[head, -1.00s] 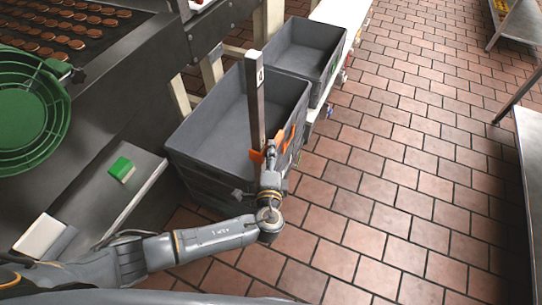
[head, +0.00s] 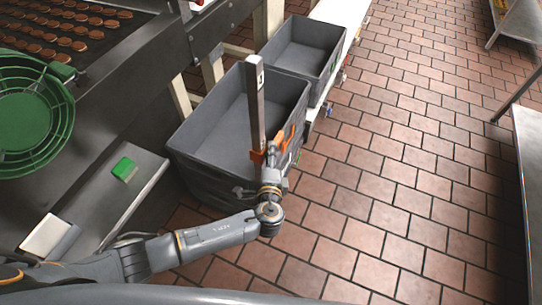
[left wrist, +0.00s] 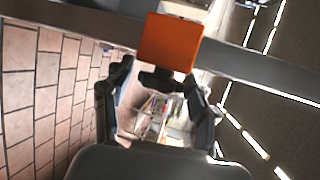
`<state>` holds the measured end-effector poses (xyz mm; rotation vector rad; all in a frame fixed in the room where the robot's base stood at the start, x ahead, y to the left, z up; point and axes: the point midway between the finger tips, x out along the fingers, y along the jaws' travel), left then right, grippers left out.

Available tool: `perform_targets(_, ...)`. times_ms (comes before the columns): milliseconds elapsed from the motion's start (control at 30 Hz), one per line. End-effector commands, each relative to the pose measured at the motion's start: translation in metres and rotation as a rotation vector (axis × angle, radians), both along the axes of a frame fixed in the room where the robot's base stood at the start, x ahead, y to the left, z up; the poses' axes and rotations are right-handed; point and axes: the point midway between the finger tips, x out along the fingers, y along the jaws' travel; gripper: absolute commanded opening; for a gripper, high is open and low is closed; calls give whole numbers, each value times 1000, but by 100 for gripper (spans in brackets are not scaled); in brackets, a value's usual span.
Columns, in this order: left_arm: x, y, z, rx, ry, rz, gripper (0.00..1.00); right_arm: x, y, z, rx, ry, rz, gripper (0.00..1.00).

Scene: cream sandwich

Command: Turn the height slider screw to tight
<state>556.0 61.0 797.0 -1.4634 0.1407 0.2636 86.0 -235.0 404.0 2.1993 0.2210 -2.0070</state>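A grey metal post (head: 255,100) stands upright in front of the large grey bin in the head view. A small orange slider block (head: 257,158) sits low on the post. In the left wrist view the orange block (left wrist: 168,42) is close ahead on the grey bar (left wrist: 232,57). A dark screw knob (left wrist: 160,79) shows just below the block. My left gripper (left wrist: 158,100) has its two dark fingers apart, one on each side below the knob, with no visible contact. In the head view the left gripper (head: 272,155) is beside the slider. My right gripper is not in view.
A large grey bin (head: 205,125) and a smaller grey bin (head: 302,48) stand behind the post. The tiled floor (head: 400,150) is open to the right.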

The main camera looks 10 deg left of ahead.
Motion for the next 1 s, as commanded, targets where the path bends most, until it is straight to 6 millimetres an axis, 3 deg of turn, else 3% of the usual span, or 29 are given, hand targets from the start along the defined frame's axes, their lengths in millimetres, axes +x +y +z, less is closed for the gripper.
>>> perform_targets(300, -1, 0, 0, -1, -1, 0, 67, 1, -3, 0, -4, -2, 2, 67)
perform_targets(433, -11, -2, 2, -3, 1, 0, 67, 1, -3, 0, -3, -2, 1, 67)
perform_targets(800, -83, -8, 21, -4, 3, -1, 67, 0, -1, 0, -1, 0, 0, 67)
perform_targets(1000, -109, -10, 28, -1, 1, 0, 67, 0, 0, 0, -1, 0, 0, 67)
